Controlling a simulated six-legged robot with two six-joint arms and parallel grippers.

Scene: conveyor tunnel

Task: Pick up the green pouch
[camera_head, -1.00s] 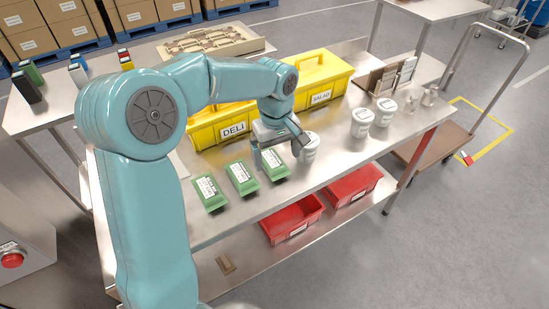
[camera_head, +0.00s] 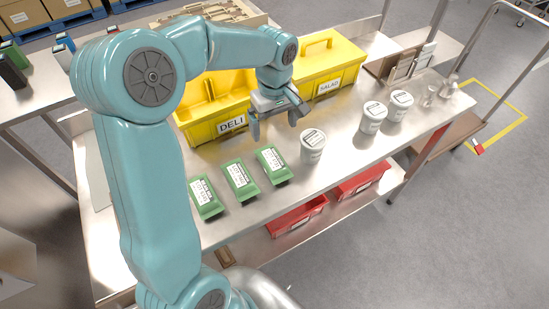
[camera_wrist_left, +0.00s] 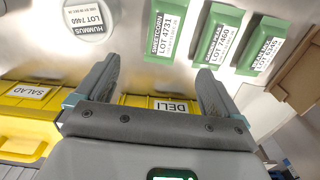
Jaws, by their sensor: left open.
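Three green pouches with white labels lie in a row on the steel table: a left one (camera_head: 204,198), a middle one (camera_head: 241,181) and a right one (camera_head: 272,165). My left gripper (camera_head: 275,128) is open and empty, above the table behind the right pouch and in front of the yellow bins. In the left wrist view its open fingers (camera_wrist_left: 155,75) point toward the sweetcorn pouch (camera_wrist_left: 166,30), with the other two pouches (camera_wrist_left: 217,37) (camera_wrist_left: 263,46) to its right. No pouch is between the fingers. My right gripper is not in view.
A white tub (camera_head: 312,147) stands right of the pouches, with two more tubs (camera_head: 373,117) (camera_head: 399,106) farther right. Yellow DELI (camera_head: 205,130) and SALAD (camera_head: 340,70) bins stand behind. Red bins (camera_head: 297,218) sit on the lower shelf.

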